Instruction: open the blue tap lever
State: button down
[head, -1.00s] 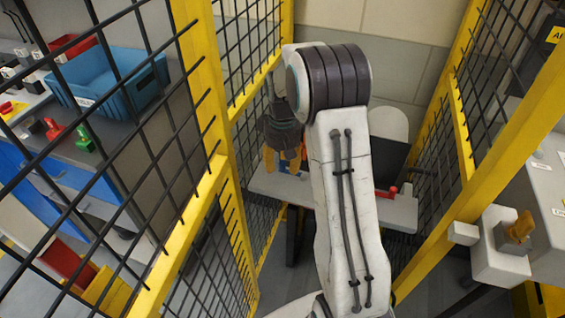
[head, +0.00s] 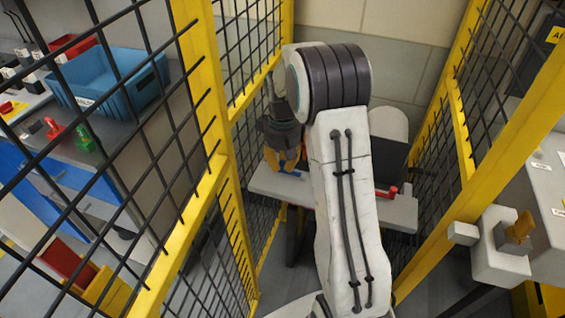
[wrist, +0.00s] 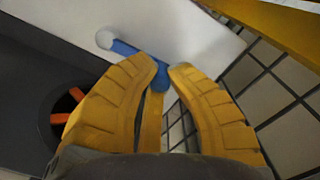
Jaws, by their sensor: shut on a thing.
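The blue tap lever (wrist: 135,52) shows in the wrist view just past my fingertips, with a pale rounded piece at its far end. My gripper (wrist: 165,70) has yellow ridged fingers closed on the near end of the lever. In the head view my gripper (head: 284,166) points down over the pale bench, left of my forearm. A bit of the blue lever (head: 291,173) shows at its fingertips there. The rest of the tap is hidden behind my gripper and arm.
The pale bench (head: 397,212) carries a red part (head: 386,193) right of my arm. Yellow-framed mesh fences stand close on the left (head: 222,215) and right (head: 462,115). In the wrist view, a dark panel holds orange spokes (wrist: 62,118) left of my fingers.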

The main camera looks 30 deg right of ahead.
aim_at(290, 193)
jog(key=s+n, duration=0.1)
jog(key=n, duration=0.1)
jog(key=s+a+n+b, duration=0.1)
jog(key=n, duration=0.1)
jog(key=shift+a+f, duration=0.1)
jog(key=shift+a, duration=0.05)
jog(key=s+n, duration=0.1)
jog(key=n, duration=0.1)
jog(key=s+n, duration=0.1)
jog(key=n, duration=0.1)
jog(key=shift+s+a+n+b, duration=0.15)
jog(key=shift+a+n+b, duration=0.05)
jog(key=shift+n+b, duration=0.2)
jog(key=n, duration=0.1)
jog(key=s+n, duration=0.1)
jog(key=n, duration=0.1)
jog(key=s+n, duration=0.1)
jog(key=shift+s+d, duration=0.15)
jog(key=shift+d, duration=0.1)
jog(key=shift+s+d+n+b, duration=0.3)
jog(key=shift+s+n, duration=0.2)
jog(key=shift+n, duration=0.75)
jog(key=shift+s+d+n+b, duration=0.15)
jog(key=shift+s+d+n, duration=0.3)
jog(key=shift+n, duration=0.8)
jog(key=shift+a, duration=0.1)
jog(key=c, duration=1.2)
grip_release()
notch_tip(290, 193, up, 12)
jog(key=shift+r, duration=0.1)
